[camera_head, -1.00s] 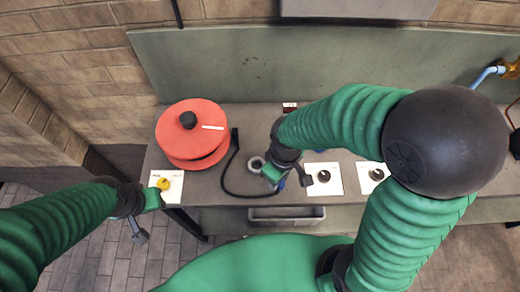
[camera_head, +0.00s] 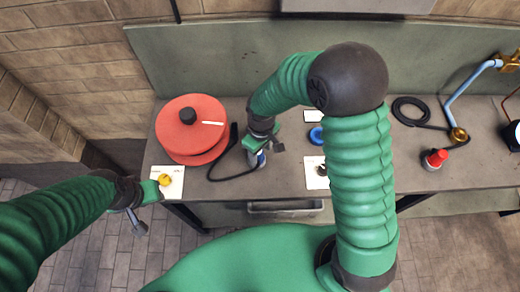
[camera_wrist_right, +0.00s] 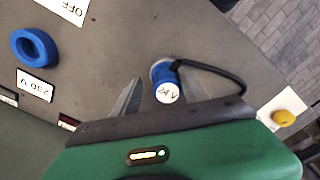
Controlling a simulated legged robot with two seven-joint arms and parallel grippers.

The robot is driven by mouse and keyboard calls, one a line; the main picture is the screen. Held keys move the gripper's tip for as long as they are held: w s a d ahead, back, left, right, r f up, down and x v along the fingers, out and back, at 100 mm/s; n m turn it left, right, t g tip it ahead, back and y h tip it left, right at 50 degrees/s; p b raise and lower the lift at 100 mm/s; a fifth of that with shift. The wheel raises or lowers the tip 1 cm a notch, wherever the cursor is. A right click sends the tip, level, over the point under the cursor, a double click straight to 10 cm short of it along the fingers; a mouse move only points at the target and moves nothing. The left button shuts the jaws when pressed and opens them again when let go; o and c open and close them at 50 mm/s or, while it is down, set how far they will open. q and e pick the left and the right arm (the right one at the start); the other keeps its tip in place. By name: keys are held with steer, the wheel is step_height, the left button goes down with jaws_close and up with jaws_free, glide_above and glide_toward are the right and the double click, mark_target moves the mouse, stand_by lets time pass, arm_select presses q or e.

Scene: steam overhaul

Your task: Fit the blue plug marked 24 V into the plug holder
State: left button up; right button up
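The blue plug with the white 24 V end (camera_wrist_right: 166,88) stands in or right over a grey ring, the plug holder (camera_wrist_right: 160,68), in the right wrist view; how deep it sits cannot be told. In the head view the blue plug (camera_head: 260,160) shows just below my right gripper (camera_head: 265,148). That gripper's fingers stand apart on both sides of the plug, with a visible gap, so it looks open around it. A black cable (camera_wrist_right: 215,73) runs from the plug. My left gripper (camera_head: 147,208) is open and empty near the bench's left front corner.
A red reel (camera_head: 190,130) stands left on the grey bench. A yellow knob (camera_head: 165,179) is on a white plate. A blue ring (camera_wrist_right: 35,47) lies beside a 230 V label (camera_wrist_right: 35,85). A red button (camera_head: 436,158) and coiled black cable (camera_head: 410,108) are to the right.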

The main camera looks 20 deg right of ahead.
steer(key=shift+s+a+r, duration=0.1)
steer(key=shift+a+r, duration=0.15)
steer(key=shift+a, duration=0.5)
steer(key=shift+a+r, duration=0.15)
step_height(320, 180, up, 11)
steer(key=d, duration=0.1)
steer(key=s+d+f+m+t, duration=0.2)
steer(key=s+d+m, duration=0.4)
steer(key=s, duration=0.3)
steer(key=shift+f, duration=0.35)
steer(key=shift+d, duration=0.25)
steer(key=shift+c, duration=0.3)
